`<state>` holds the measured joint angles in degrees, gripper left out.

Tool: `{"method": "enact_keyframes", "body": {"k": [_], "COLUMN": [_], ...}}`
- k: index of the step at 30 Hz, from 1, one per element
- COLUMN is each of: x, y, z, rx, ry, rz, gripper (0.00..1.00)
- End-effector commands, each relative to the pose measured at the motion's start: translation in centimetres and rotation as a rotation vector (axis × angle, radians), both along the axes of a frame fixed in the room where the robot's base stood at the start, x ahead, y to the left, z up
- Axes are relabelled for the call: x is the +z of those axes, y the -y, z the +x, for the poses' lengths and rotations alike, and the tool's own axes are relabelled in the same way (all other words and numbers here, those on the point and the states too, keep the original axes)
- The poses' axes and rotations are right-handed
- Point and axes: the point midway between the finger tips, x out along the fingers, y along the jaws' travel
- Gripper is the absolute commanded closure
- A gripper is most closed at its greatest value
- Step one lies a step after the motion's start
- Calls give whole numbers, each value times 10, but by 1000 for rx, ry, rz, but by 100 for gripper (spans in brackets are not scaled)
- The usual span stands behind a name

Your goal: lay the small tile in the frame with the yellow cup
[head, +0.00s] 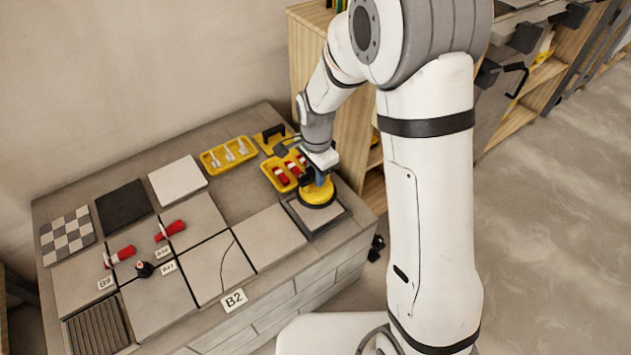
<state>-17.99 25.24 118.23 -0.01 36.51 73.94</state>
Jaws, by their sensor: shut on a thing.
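The yellow cup (317,197) is a round suction cup at the right end of the worktop. My gripper (318,179) is shut on the yellow cup from above. The cup is over a small grey square, which looks like the small tile (309,217), at the dark-edged frame (327,227). The cup, gripper and arm hide much of the tile and the frame. I cannot tell whether the tile lies flat in the frame or is held slightly above it.
Two yellow trays, one with white pieces (229,154) and one with red-and-white pieces (268,174), lie behind and left of the gripper. Large grey tiles (267,238) fill the front. Red-handled tools (171,230) and a small black tool (144,269) lie at left.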

Motion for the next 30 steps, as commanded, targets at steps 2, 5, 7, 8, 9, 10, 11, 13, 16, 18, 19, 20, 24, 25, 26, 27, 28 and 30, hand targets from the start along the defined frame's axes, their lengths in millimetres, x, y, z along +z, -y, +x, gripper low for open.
{"method": "enact_keyframes", "body": {"k": [2, 5, 7, 8, 9, 10, 11, 13, 16, 18, 19, 20, 24, 25, 26, 27, 28, 30], "x": [18, 30, 38, 41, 44, 47, 50, 55, 63, 68, 71, 73, 84, 86, 88, 92, 94, 99], "y": [0, 0, 0, 0, 0, 0, 0, 0, 0, 0, 0, 0, 0, 0, 0, 0, 0, 0], "z": [1, 1, 1, 1, 1, 1, 1, 1, 1, 1, 1, 1, 1, 1, 1, 1, 1, 1], "rx": [0, 0, 0, -1, -1, -1, -1, -1, -1, -1, -1, -1, -1, -1, -1, -1, -1, -1], "ry": [4, 2, 3, 2, 2, 2, 1, 1, 1, 2, 2, 2, 1, 1, 1, 1, 1, 1], "rz": [1, 0, 1, 0, 0, 1, 1, 1, 1, 1, 1, 1, 1, 1, 1, 1, 1, 1], "gripper": [100, 100, 100, 100, 100, 100, 100, 100, 100, 100, 100, 100, 100, 100, 100, 100, 100, 100]}}
